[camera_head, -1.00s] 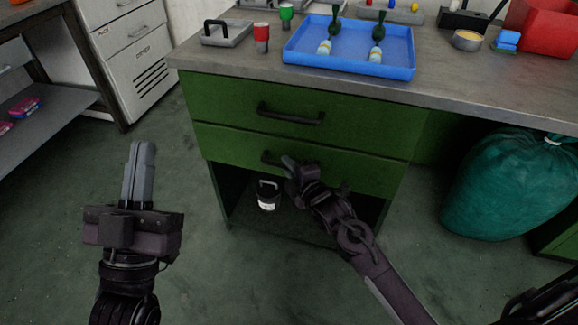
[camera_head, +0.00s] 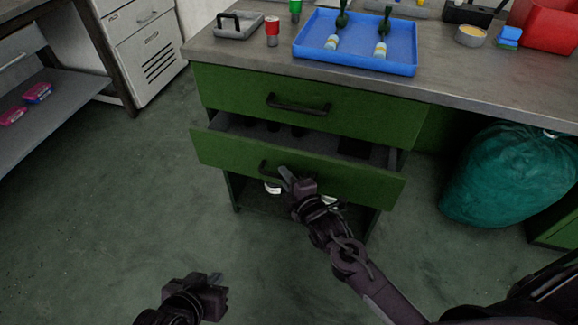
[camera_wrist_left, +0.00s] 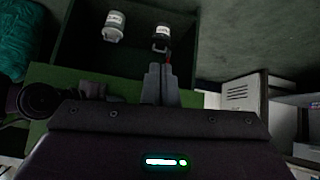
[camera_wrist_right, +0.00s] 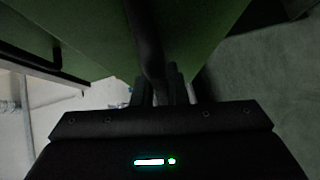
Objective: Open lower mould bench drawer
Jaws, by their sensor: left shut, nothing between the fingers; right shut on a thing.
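The lower drawer (camera_head: 235,153) of the green mould bench is pulled partly out in the head view, and dark items show inside it. My right gripper (camera_head: 287,177) is shut on the lower drawer's black handle (camera_head: 265,168). In the right wrist view the dark handle bar (camera_wrist_right: 147,45) runs between the fingers (camera_wrist_right: 160,85). My left gripper (camera_head: 212,282) is shut and empty, low over the floor at the lower left of the head view. Its closed fingers show in the left wrist view (camera_wrist_left: 160,84). The upper drawer (camera_head: 235,93) is closed.
A blue tray (camera_head: 350,60) stands on the bench top. A teal bag (camera_head: 505,180) sits on the right. The floor (camera_head: 110,220) at left is clear.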

